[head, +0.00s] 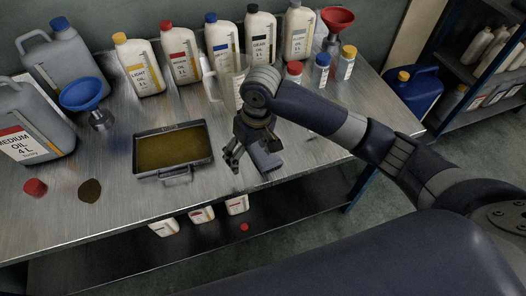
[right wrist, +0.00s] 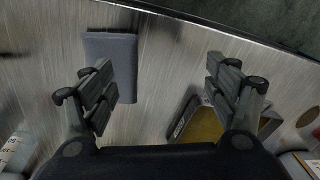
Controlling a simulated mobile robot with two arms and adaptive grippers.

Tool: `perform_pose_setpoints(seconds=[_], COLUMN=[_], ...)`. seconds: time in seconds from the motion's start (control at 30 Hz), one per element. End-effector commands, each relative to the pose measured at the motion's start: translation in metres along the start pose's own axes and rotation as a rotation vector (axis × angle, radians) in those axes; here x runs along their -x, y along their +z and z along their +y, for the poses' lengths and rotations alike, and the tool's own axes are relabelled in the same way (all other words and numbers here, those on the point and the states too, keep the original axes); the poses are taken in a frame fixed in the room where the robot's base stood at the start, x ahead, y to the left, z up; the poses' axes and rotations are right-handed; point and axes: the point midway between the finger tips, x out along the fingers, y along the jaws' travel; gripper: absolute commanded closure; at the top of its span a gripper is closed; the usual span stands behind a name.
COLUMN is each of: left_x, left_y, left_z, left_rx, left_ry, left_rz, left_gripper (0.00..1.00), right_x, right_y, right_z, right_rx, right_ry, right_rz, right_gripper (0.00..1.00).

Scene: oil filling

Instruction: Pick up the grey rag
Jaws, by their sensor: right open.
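The grey rag (head: 266,160) lies folded flat on the metal workbench (head: 110,222), near its front edge, right of the tray. My right gripper (head: 243,153) hangs over the bench beside the rag and hides part of it in the head view. In the right wrist view the rag (right wrist: 112,58) lies at the upper left, partly behind the left finger. The right gripper (right wrist: 158,88) is open, with bare bench between its fingers. My left gripper is not in view.
A tray of oil (head: 172,150) stands left of the gripper. A clear jug (head: 230,80) stands behind it, with small bottles (head: 321,72) to the right. Oil bottles (head: 180,55) line the back. A blue funnel (head: 84,93) and a red cap (head: 35,187) are at the left.

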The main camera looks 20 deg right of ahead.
Motion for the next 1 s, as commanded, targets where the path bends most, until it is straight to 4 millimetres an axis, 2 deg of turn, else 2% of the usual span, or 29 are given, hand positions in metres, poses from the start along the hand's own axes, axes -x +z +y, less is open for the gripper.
perform_pose_setpoints(seconds=[0.03,0.1,0.23,0.37,0.47,0.7,0.87,1.0], left_x=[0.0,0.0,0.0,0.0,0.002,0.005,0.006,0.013], left_y=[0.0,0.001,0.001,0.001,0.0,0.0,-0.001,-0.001], left_z=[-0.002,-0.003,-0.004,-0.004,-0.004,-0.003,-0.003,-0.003], left_rx=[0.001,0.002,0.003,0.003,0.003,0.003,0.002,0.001], left_ry=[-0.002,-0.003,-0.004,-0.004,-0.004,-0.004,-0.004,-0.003], left_rz=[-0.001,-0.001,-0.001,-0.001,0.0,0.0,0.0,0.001], left_gripper=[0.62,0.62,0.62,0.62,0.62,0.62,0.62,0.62], right_x=[0.012,0.024,0.043,0.051,0.043,0.008,-0.003,-0.021], right_y=[-0.009,-0.016,-0.023,-0.026,-0.025,-0.023,-0.022,-0.021], right_z=[0.015,0.029,0.05,0.059,0.062,0.066,0.066,0.066], right_rx=[-0.027,-0.067,-0.131,-0.166,-0.174,-0.173,-0.172,-0.172], right_ry=[0.031,0.059,0.094,0.109,0.113,0.112,0.113,0.112], right_rz=[-0.012,-0.035,-0.062,-0.076,-0.083,-0.081,-0.079,-0.081], right_gripper=[0.2,0.2,0.2,0.2,0.2,0.2,0.2,0.2])
